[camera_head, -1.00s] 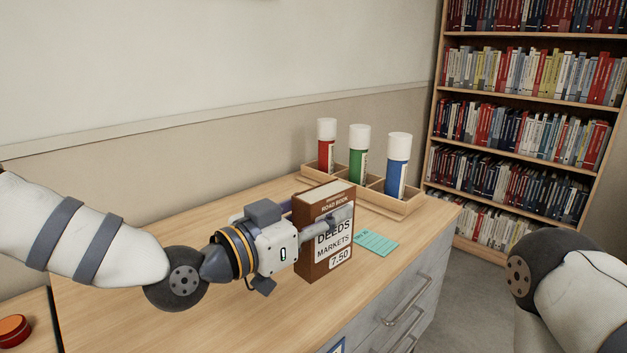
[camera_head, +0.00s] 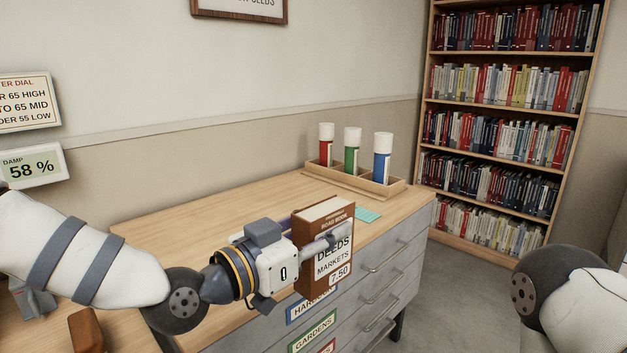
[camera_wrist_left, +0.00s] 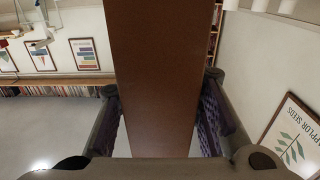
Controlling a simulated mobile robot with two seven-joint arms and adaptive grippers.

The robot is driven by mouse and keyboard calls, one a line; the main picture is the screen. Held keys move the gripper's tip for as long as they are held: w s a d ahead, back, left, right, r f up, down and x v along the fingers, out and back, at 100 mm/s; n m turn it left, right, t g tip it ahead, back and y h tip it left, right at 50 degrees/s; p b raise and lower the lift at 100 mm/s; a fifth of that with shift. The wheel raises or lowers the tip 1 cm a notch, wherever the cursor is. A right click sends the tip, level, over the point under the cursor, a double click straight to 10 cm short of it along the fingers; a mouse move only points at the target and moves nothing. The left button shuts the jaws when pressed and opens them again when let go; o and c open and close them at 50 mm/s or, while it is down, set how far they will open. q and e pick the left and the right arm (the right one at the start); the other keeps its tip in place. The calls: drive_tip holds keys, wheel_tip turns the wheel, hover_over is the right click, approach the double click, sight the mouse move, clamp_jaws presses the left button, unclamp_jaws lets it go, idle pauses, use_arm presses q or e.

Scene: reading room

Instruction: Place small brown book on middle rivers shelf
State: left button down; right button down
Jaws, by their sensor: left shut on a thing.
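The small brown book (camera_head: 310,262) has a brown cover with white label panels reading "DEEDS", "MARKETS" and "7.50". My left gripper (camera_head: 322,240) is shut on it and holds it upright at the front edge of the wooden cabinet top. In the left wrist view the brown book (camera_wrist_left: 155,75) fills the middle, between the two purple-padded fingers. My right arm shows at the lower right of the head view, but its gripper is out of the picture. No shelf labelled rivers can be read in these views.
A wooden holder (camera_head: 372,184) with red, green and blue white-capped tubes stands at the back of the cabinet top (camera_head: 190,215). A teal card (camera_head: 368,215) lies near it. Labelled drawers (camera_head: 375,285) face front. A full bookcase (camera_head: 503,150) stands behind, with open floor (camera_head: 450,300) before it.

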use_arm(q)
drive_tip(key=s+a+f+n+t+y, duration=0.2)
drive_tip(key=s+a+f+n+y, duration=0.2)
drive_tip(key=a, duration=0.5)
drive_tip(key=s+a+f+n+t+y, duration=0.3)
drive_tip(key=s+a+f+n+y, duration=0.2)
drive_tip(key=a+f+y, duration=0.4)
drive_tip(key=shift+a+f, duration=0.55)
drive_tip(key=shift+a, duration=0.05)
drive_tip(key=shift+a, duration=0.1)
